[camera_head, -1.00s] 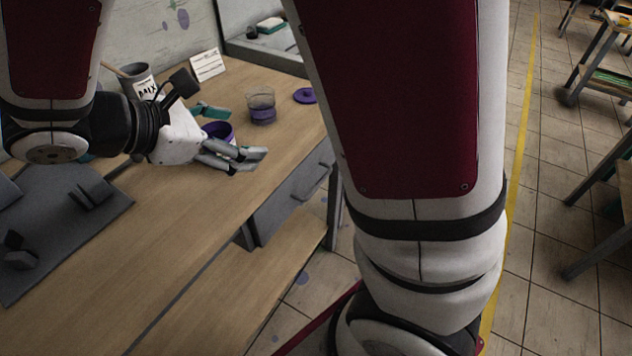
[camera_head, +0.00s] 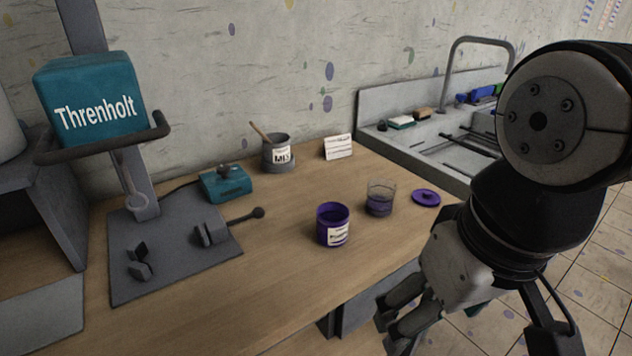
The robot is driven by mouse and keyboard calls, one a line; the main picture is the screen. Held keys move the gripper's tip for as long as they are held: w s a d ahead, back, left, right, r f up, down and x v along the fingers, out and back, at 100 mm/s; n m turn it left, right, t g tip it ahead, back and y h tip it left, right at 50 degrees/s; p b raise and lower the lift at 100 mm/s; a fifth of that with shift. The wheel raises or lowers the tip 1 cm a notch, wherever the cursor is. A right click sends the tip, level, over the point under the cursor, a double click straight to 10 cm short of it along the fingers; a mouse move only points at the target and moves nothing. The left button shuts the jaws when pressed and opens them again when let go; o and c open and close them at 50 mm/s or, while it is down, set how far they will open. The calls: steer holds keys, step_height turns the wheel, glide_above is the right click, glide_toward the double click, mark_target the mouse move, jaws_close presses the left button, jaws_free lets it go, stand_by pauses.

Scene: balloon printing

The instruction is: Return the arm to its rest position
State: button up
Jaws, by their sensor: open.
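My gripper (camera_head: 402,318) is at the lower right, pointing down and left, in front of the workbench's front edge (camera_head: 345,290). Its fingers are apart and nothing shows between them. My arm comes in from the right side and covers part of the floor and the right end of the bench. A purple jar (camera_head: 333,226) with a white label stands open on the bench, left of and apart from my gripper. A glass (camera_head: 380,197) with purple liquid stands beside it, and a purple lid (camera_head: 426,197) lies to the right.
A grey MIX pot (camera_head: 278,154) with a stick, a card (camera_head: 338,147) and a teal box (camera_head: 226,184) stand at the back. A grey press plate (camera_head: 165,275) with a teal Threnholt block (camera_head: 92,98) above is left. A sink (camera_head: 440,140) is at back right.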

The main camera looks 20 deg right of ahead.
step_height(320, 180, up, 10)
steer(key=t+p, duration=0.2)
steer(key=p, duration=0.7)
steer(key=shift+r, duration=0.25)
steer(key=shift+d, duration=0.1)
